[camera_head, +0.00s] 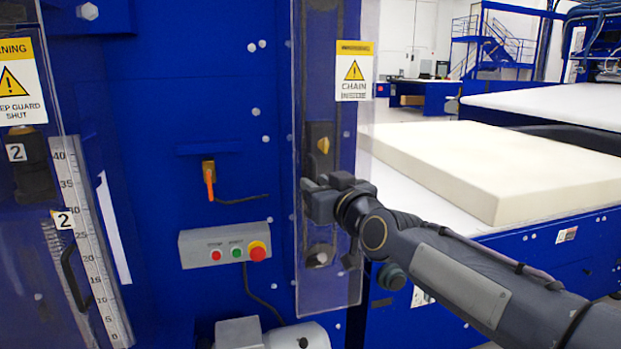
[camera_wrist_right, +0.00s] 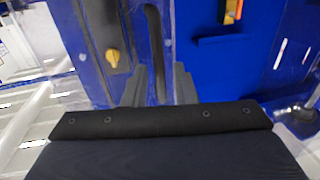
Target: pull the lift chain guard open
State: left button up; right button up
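The lift chain guard (camera_head: 337,275) is a tall clear panel on the blue machine, with a yellow warning label (camera_head: 354,71) reading "chain inside". Whether it stands fully shut or ajar, I cannot tell. My right gripper (camera_head: 318,200) is at the guard's front, around mid-height, its arm coming in from the right. In the right wrist view, a dark upright handle (camera_wrist_right: 154,45) runs down between my two fingers (camera_wrist_right: 158,88). The fingers are apart with a gap beside the handle. In the head view my gripper hides the handle. My left gripper is out of view.
A control box (camera_head: 226,245) with buttons and a red stop knob sits left of the guard. An orange-handled switch (camera_head: 209,178) is above it. Another clear guard with a scale (camera_head: 90,240) stands far left. A cream foam block (camera_head: 490,165) lies on the white table at right.

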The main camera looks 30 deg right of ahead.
jog(key=shift+w+d, duration=0.1)
jog(key=shift+w, duration=0.95)
jog(key=shift+c, duration=0.4)
grip_shut()
